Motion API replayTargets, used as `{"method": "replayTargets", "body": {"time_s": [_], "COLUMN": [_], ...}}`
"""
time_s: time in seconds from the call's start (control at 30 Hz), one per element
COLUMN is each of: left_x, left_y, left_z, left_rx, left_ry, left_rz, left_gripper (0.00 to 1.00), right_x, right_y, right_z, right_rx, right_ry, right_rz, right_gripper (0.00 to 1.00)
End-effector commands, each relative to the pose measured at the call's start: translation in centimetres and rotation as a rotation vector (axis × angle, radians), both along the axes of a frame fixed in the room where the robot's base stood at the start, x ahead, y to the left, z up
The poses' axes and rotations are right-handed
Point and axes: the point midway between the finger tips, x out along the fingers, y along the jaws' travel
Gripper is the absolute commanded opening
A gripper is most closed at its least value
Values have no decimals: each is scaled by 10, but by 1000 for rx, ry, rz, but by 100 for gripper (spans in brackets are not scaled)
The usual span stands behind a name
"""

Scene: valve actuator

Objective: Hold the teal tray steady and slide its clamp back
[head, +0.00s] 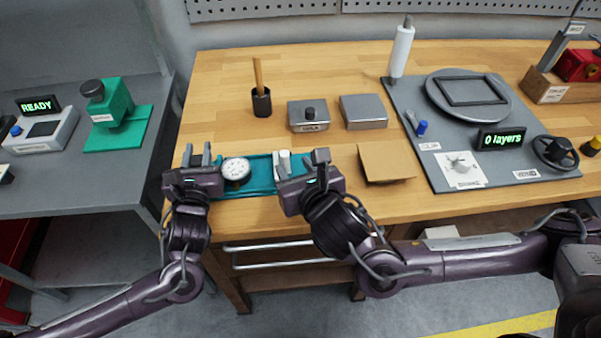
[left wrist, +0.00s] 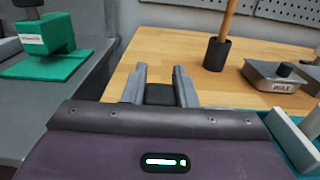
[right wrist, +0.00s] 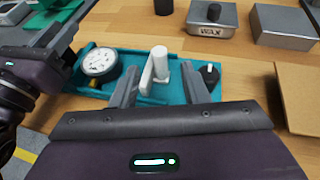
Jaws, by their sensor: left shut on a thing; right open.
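The teal tray (head: 260,172) lies on the wooden bench near its front edge, between my two grippers. It carries a round white dial gauge (head: 236,169) and a clamp with an upright white post (right wrist: 159,62). A black knob (right wrist: 209,74) sits at its right end in the right wrist view. My left gripper (left wrist: 160,85) is shut at the tray's left end, with a dark block between its fingers; the exact contact is partly hidden. My right gripper (right wrist: 158,85) is open, its fingers on either side of the clamp's post, with no clear contact.
A wax tin (head: 309,116), a grey metal block (head: 364,111) and a brown board (head: 386,162) lie behind and right of the tray. A black cup (head: 261,102) stands further back. A grey panel (head: 440,165) covers the right. Bench left of the cup is clear.

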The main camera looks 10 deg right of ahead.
Motion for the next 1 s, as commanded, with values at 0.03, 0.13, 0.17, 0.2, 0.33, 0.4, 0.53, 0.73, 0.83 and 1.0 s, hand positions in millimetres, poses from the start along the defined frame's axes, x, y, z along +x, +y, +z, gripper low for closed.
{"method": "replayTargets", "body": {"time_s": [0.03,0.13,0.17,0.2,0.33,0.4,0.53,0.73,0.83,1.0], "left_x": [0,0,0,0,0,0,0,0,0,0], "left_y": [0,0,0,0,0,0,0,0,0,0], "left_z": [-1,0,0,0,0,0,0,0,0,0], "left_rx": [1,0,0,0,0,0,0,0,0,0], "left_ry": [1,1,1,1,1,1,1,1,1,0], "left_rz": [0,0,0,0,0,0,0,0,0,0], "left_gripper": [0,0,0,0,0,0,0,0,37,51], "right_x": [-6,-15,-17,-19,-24,-25,-25,-25,-25,-25], "right_y": [0,-3,-3,-4,-6,-7,-7,-7,-7,-7], "right_z": [3,7,8,8,10,11,11,11,11,11], "right_rx": [2,1,1,1,0,0,0,0,0,0], "right_ry": [-1,-2,-2,-2,-1,0,0,-1,-1,-1], "right_rz": [1,2,1,1,0,-1,-1,-1,-1,-1], "right_gripper": [41,41,41,41,41,41,41,41,41,41]}}
